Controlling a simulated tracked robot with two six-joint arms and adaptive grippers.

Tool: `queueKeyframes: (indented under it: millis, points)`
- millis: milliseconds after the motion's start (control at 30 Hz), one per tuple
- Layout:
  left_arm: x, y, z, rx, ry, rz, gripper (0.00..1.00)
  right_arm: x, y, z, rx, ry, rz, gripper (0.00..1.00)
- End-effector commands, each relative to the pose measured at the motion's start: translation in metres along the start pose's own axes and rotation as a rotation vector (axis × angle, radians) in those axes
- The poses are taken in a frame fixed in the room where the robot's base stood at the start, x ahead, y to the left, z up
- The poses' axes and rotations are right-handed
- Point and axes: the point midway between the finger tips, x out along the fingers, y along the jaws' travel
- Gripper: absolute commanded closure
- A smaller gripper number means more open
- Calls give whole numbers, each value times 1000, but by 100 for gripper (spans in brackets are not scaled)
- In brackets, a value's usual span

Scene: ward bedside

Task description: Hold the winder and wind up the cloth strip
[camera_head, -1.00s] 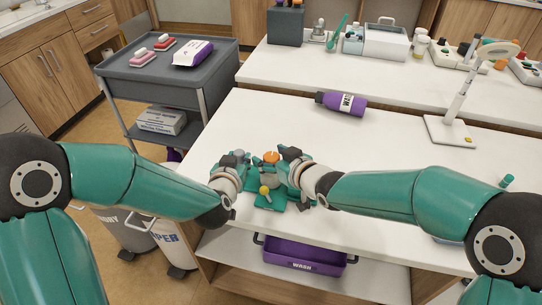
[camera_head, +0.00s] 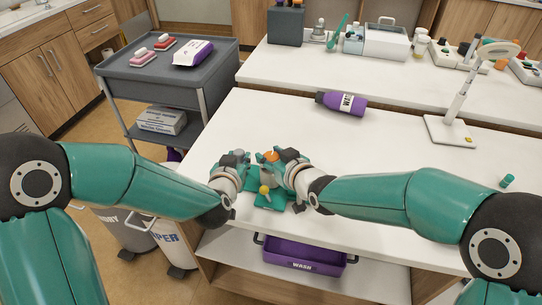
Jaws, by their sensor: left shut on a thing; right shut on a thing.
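The winder (camera_head: 265,190) stands near the front edge of the white table, with a green base, a yellow knob and an orange part (camera_head: 269,157) at its top. My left gripper (camera_head: 246,167) is shut at its left side. My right gripper (camera_head: 283,160) is shut at its upper right, close to the orange part. The fingers hide much of the winder, and what exactly each one grips is too small to tell. A green piece (camera_head: 270,202) lies flat at the front of the winder; I cannot tell whether it is the cloth strip.
A purple bottle (camera_head: 342,102) lies on its side farther back. A white lamp (camera_head: 450,130) stands at the right, with a small green cap (camera_head: 507,181) nearer. A purple wash bin (camera_head: 304,256) sits on the shelf below. The table's middle is clear.

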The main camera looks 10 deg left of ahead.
Motion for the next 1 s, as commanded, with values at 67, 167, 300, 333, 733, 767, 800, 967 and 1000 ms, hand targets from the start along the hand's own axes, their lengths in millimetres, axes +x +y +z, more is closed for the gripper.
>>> queueKeyframes:
  millis: [67,167,300,333,733,767,800,967,1000]
  points:
    - [0,1,0,0,-2,3,100,0,-2,-3,10,5,26,94]
    - [0,1,0,1,-2,3,100,0,-2,-3,25,5,64,94]
    - [0,1,1,1,-3,4,100,0,-2,-3,48,6,121,94]
    - [0,2,1,1,-3,4,100,0,-2,-3,51,6,132,94]
    - [0,2,1,3,-3,5,100,-1,0,-1,69,-2,183,94]
    - [0,2,1,3,-3,5,100,-1,0,-1,70,-2,183,94]
    - [0,2,1,3,-3,5,100,-1,0,-1,70,-2,183,94]
    - [0,2,1,2,-3,4,100,-1,0,0,70,-2,182,39]
    - [0,2,1,2,-3,4,100,-1,0,0,70,-3,182,33]
